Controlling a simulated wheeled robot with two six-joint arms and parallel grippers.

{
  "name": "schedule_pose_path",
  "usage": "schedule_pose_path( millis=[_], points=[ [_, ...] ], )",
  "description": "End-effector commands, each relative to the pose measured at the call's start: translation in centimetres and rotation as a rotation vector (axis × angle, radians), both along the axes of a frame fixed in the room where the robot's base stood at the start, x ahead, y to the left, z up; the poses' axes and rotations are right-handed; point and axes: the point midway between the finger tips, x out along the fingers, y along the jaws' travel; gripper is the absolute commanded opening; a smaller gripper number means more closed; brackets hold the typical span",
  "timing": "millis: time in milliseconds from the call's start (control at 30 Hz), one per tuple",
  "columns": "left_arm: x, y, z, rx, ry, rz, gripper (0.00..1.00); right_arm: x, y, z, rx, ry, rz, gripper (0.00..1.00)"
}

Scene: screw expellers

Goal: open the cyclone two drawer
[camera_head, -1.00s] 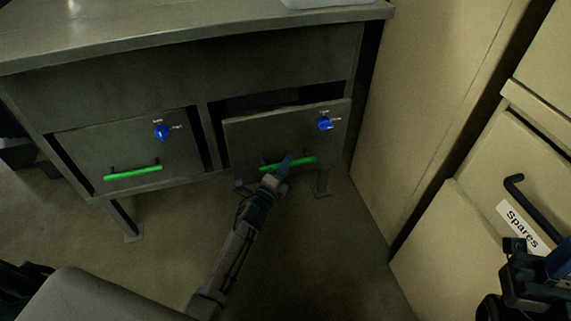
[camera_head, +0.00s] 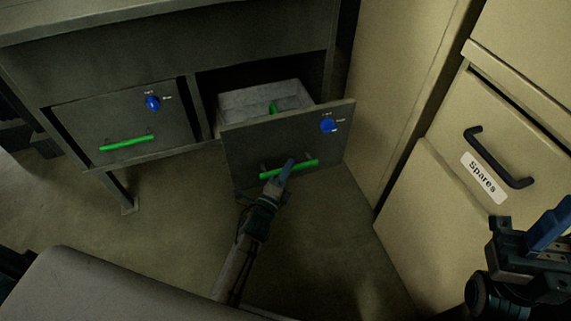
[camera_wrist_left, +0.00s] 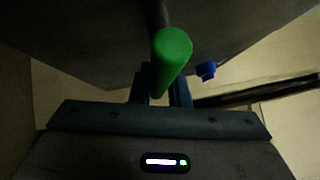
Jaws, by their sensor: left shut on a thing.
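The right-hand drawer (camera_head: 240,145) of the grey bench stands partly pulled out, showing its light grey inside with a small green thing (camera_head: 273,108) in it. Its green bar handle (camera_head: 305,164) runs across the front, and its blue lock knob (camera_head: 327,125) sits near the upper right corner. My left gripper (camera_head: 284,172) is shut on this handle. In the left wrist view the handle (camera_wrist_left: 172,55) passes between the fingers (camera_wrist_left: 160,92). My right gripper (camera_head: 545,232) shows only in part at the right edge, away from the drawer; its jaw opening is unclear.
The left-hand drawer (camera_head: 125,125) is closed, with its own green handle (camera_head: 127,143) and blue knob (camera_head: 152,103). A beige cabinet (camera_head: 405,215) with a drawer labelled "Spares" (camera_head: 483,178) stands close on the right. Floor is open before the bench.

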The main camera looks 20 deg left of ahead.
Motion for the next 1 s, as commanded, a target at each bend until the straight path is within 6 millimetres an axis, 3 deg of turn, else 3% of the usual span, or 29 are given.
schedule_pose_path(
  millis=[267, 300, 400, 767, 1000],
  points=[
    [-0.1, 0.0, -0.1, 0.0, 0.001, 0.0, 0.0, 0.0, 0.0, 0.0, 0.0, 0.0, 0.0, 0.36],
    [-0.1, 0.0, -0.1, 0.0, 0.001, 0.0, 0.18, 0.0, 0.0, 0.0, 0.0, 0.0, 0.0, 0.36],
    [0.0, 0.0, -0.1, -0.001, 0.001, 0.0, 0.37, 0.0, 0.0, 0.0, 0.0, 0.0, 0.0, 0.36],
    [-0.5, 0.1, -0.2, -0.001, 0.002, 0.0, 0.38, -0.1, 0.0, 0.1, 0.006, -0.001, -0.002, 0.36],
    [-4.4, 0.9, -1.0, -0.001, 0.003, 0.0, 0.38, -0.1, 0.0, 0.2, 0.007, -0.001, -0.002, 0.36]
  ],
)
